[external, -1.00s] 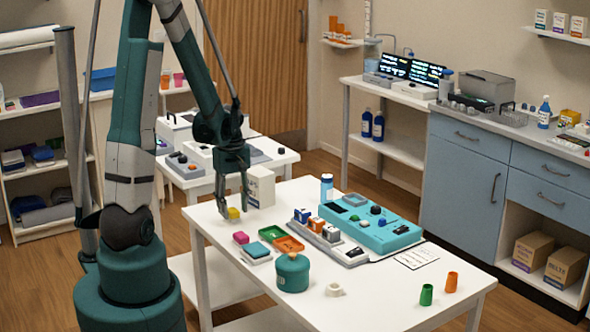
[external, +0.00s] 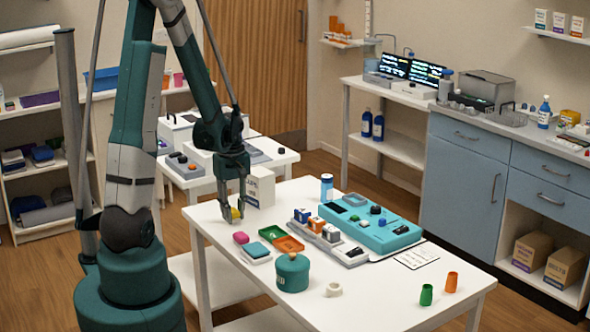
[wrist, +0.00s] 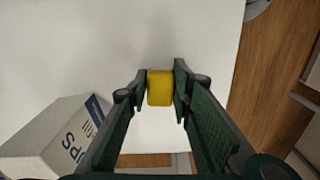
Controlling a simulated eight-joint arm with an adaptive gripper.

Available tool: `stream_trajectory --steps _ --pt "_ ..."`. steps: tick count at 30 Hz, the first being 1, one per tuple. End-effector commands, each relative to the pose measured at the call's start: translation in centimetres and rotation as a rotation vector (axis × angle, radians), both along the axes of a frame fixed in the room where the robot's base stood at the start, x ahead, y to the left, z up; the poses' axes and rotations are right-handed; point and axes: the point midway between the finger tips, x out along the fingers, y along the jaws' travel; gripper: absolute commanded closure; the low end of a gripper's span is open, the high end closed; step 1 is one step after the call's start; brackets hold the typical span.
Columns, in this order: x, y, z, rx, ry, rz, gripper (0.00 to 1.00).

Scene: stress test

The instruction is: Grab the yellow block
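The yellow block (wrist: 160,88) is between the two fingertips of my gripper (wrist: 161,90) in the wrist view. The fingers stand on its left and right sides with almost no gap showing. I cannot tell whether they press on it. In the external view my gripper (external: 235,215) points down at the far left part of the white table. The yellow block (external: 236,213) shows there partly, behind and between the fingers. It appears to be on the table; its underside is hidden.
A white labelled box (external: 262,187) stands close to the right of my gripper. A pink block (external: 241,237), a teal block (external: 256,250) and green and orange trays (external: 288,244) lie nearer. A teal device (external: 370,222) is to the right.

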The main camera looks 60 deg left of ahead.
Motion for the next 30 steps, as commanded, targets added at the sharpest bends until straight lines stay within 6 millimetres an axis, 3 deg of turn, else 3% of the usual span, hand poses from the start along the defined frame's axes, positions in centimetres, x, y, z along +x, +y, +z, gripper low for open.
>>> stream_trajectory --steps 2,17,30 --pt "0.0 0.0 0.0 0.000 0.000 0.000 0.89" --pt "0.0 0.0 0.5 0.000 0.000 0.000 0.89" --pt "0.0 0.0 5.0 0.000 0.000 0.000 0.89"
